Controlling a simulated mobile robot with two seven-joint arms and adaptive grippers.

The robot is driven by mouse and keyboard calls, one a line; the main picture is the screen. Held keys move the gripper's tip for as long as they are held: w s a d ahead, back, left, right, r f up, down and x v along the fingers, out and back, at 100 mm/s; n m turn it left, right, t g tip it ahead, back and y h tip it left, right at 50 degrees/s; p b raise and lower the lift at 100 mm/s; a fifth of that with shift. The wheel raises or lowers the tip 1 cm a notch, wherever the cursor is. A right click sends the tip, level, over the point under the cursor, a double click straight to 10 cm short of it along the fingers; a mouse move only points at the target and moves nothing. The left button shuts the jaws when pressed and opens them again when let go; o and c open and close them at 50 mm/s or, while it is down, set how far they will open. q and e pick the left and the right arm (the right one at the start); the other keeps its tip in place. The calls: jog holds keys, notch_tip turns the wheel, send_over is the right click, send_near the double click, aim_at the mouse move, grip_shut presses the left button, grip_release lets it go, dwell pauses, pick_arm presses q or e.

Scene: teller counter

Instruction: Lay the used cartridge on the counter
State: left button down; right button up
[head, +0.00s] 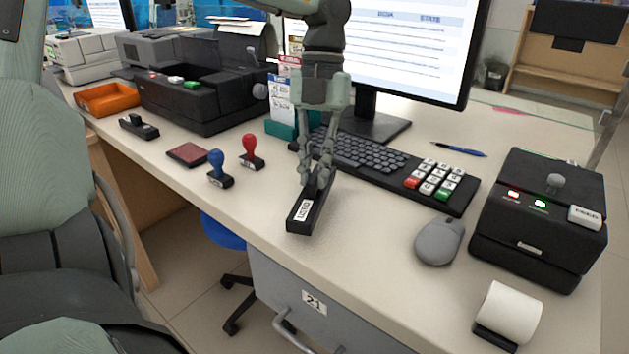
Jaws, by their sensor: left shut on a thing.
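The used cartridge (302,216) is a long black bar with a small white printed label near its front end. My left gripper (318,172) points down over the front part of the counter (375,255), and its fingers are shut on the rear part of the cartridge. The cartridge lies lengthwise toward the counter's front edge, its near end close to that edge. I cannot tell whether its underside touches the counter. My right gripper is not in view.
A keyboard (370,152) lies just behind the gripper, with a monitor behind it. Blue (217,168) and red (250,152) stamps stand to the left. A grey mouse (439,241), black printer (545,218) and paper roll (508,312) are to the right. The counter between cartridge and mouse is clear.

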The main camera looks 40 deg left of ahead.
pick_arm(q)
notch_tip(320, 180, down, 3)
jog(key=shift+r, duration=0.1)
jog(key=c, duration=1.5)
grip_release()
jog(key=shift+c, duration=0.2)
jog(key=shift+r, duration=0.1)
jog(key=v, duration=1.2)
jog(key=shift+a, duration=0.1)
